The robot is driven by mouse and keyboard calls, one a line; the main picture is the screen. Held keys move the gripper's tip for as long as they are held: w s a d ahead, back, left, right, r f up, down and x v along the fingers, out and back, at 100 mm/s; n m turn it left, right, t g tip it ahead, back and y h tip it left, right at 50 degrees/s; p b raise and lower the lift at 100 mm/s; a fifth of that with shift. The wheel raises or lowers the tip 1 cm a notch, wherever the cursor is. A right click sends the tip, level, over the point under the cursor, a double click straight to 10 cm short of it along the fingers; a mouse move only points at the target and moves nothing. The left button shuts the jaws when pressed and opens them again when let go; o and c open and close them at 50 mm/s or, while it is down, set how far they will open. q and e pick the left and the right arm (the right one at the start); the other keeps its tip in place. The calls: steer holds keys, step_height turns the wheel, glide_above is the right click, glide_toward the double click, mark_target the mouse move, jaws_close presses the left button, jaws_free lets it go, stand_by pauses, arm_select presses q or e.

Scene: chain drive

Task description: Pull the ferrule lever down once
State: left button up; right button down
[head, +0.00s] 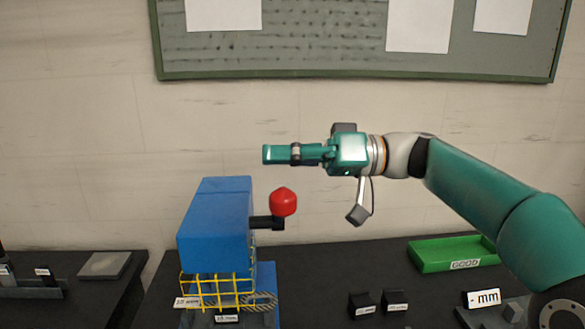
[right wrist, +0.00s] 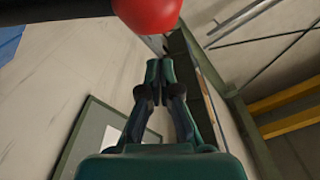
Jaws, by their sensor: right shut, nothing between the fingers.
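The ferrule lever is a black arm (head: 266,223) with a red knob (head: 284,201), sticking out from the right side of a blue machine (head: 215,222). My right gripper (head: 267,154) is shut and empty. In the head view it shows above the red knob, its fingers pointing left, apart from the knob. In the right wrist view the fingertips (right wrist: 160,65) are together, and the red knob (right wrist: 148,12) is at the top edge with the black arm (right wrist: 60,12) to its left. My left gripper is not in view.
A yellow guard (head: 215,291) covers the machine's lower front. A green tray (head: 452,254) labelled GOOD stands on the dark bench at right, with small black blocks (head: 378,303) nearer the front. A grey plate (head: 105,265) lies on the left bench. A green-framed board hangs behind.

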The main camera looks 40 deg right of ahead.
mark_target(280, 214)
steer(key=s+f, duration=0.2)
steer(key=f, duration=0.1)
steer(key=shift+s+d, duration=0.1)
steer(key=shift+s, duration=0.25)
steer(key=shift+r, duration=0.1)
